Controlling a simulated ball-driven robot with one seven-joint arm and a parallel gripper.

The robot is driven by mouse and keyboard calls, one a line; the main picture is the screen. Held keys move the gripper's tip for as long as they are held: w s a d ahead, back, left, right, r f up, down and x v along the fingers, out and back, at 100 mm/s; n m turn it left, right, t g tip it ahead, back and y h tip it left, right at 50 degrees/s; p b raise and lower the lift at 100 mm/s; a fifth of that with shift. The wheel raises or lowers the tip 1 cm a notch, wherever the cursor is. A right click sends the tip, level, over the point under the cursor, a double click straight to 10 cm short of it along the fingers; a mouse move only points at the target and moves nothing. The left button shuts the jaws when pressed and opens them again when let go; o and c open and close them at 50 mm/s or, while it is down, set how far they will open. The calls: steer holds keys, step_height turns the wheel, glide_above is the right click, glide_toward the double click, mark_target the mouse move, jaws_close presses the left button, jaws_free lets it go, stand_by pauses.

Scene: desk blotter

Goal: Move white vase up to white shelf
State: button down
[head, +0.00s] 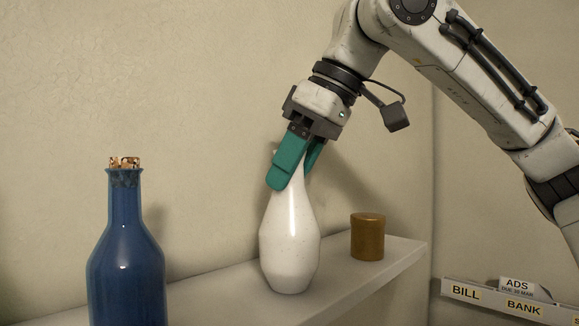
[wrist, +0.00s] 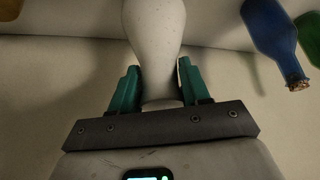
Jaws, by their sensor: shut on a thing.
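The white vase (head: 290,235) is upright at the white shelf (head: 395,258) in the head view, its base at the shelf's top surface. I cannot tell for certain whether the base touches the shelf. My gripper (head: 295,165) comes from above and is shut on the vase's neck with its teal fingers. In the wrist view the vase (wrist: 153,35) shows between the two fingers of my gripper (wrist: 160,92). The fingers hide part of the neck, and the vase's mouth is mostly hidden.
A brown cylindrical jar (head: 367,237) stands on the shelf right of the vase. A blue bottle (head: 126,265) with a cork-like top stands at the left, nearer the camera. A labelled rack (head: 500,300) is at the lower right. The wall is close behind the shelf.

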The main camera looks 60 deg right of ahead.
steer(key=shift+f, duration=0.15)
steer(key=c, duration=0.5)
jaws_free()
steer(key=b+v, duration=0.2)
steer(key=v, duration=1)
steer(key=shift+r, duration=0.2)
